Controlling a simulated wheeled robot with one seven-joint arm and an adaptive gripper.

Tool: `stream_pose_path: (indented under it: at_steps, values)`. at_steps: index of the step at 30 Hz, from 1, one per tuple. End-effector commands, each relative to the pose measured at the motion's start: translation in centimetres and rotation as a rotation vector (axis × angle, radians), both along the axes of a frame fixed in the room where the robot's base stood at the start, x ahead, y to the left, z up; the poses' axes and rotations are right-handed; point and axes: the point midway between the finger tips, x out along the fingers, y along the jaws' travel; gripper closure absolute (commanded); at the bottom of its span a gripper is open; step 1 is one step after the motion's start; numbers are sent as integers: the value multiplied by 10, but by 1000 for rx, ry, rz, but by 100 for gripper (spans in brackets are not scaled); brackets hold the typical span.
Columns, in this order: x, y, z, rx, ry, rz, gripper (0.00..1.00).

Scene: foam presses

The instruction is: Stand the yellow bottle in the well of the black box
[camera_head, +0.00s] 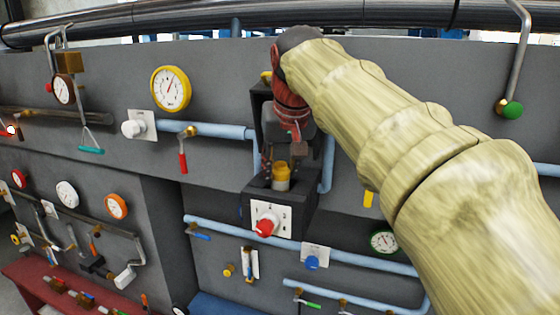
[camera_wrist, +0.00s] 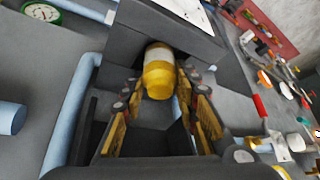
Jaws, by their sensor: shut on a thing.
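The yellow bottle (camera_head: 281,178) is upright at the black box (camera_head: 297,213), above its lower ledge. In the wrist view the bottle (camera_wrist: 158,76) shows a pale band around its middle and lies between the fingers. My gripper (camera_head: 283,161) reaches down into the open front of the box from above. In the wrist view my gripper (camera_wrist: 160,88) has its yellow-padded fingers on both sides of the bottle, shut on it. The box's dark front part (camera_wrist: 150,25) is beyond the bottle. The well and the bottle's base are hidden, so I cannot tell whether the base is seated.
A white panel with a red knob (camera_head: 265,226) is on the box's front. Blue pipes (camera_head: 328,165) run close beside the box. A yellow gauge (camera_head: 171,88) and a red-handled valve (camera_head: 183,160) are on the grey wall to the left. A green gauge (camera_head: 383,241) is lower right.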

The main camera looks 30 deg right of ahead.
Motion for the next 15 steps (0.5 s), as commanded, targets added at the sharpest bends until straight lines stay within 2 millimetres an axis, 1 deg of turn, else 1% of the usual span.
stream_pose_path:
  at_steps: [1, 7, 10, 15]
  values:
    - [3, -1, 5, 12, 31, -1, 100]
    - [5, -2, 5, 46, 125, -1, 100]
    - [4, -2, -1, 45, 122, 0, 100]
    - [4, -2, -4, 44, 119, 0, 100]
